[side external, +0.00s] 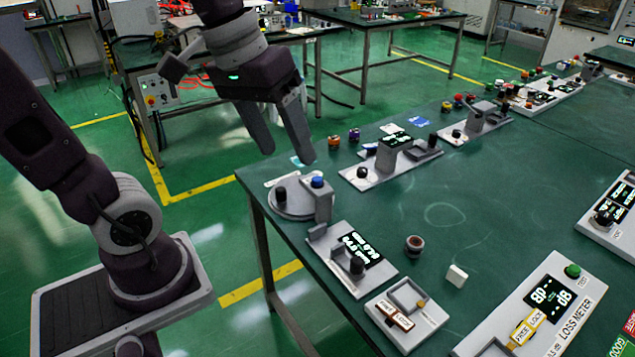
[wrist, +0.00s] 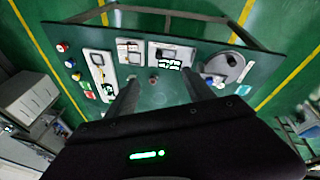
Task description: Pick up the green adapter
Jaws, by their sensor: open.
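I cannot pick out a green adapter with certainty in either view. A small dark round part with a reddish top (side external: 414,246) stands on the green table (side external: 445,215); it also shows between my fingers in the wrist view (wrist: 154,78). Small yellow, blue and red round parts, including a blue one (wrist: 70,63), sit at the left of the wrist view. My gripper (side external: 288,153) is open, with nothing visible between its fingers.
A loss meter (side external: 548,297) with a green button (side external: 573,270) stands at the front right. A white block (side external: 457,276), a small panel (side external: 407,314) and a round grey fixture (side external: 293,205) are nearby. More devices line the back. The middle of the table is mostly clear.

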